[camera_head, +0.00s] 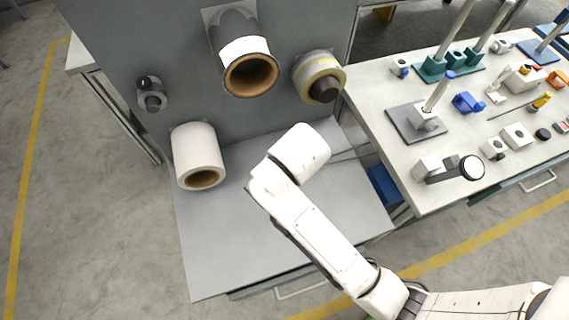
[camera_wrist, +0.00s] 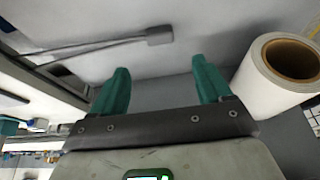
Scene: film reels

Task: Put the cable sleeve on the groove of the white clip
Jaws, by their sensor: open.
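My gripper (camera_wrist: 160,72) is open in the wrist view, with its two green fingers apart and nothing between them. In the head view my white arm hides it above the grey table. A thin grey rod or cable (camera_wrist: 95,44) with a small grey block at its end (camera_wrist: 158,35) lies beyond the left finger, apart from it. I cannot tell whether this is the cable sleeve. Small white blocks (camera_head: 517,136) and (camera_head: 493,149) lie on the right-hand workbench. They are too small to tell which is the white clip or where its groove is.
Rolls hang on the grey panel (camera_head: 185,60). The workbench (camera_head: 425,190) holds several tools and stands. The table's front left is clear.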

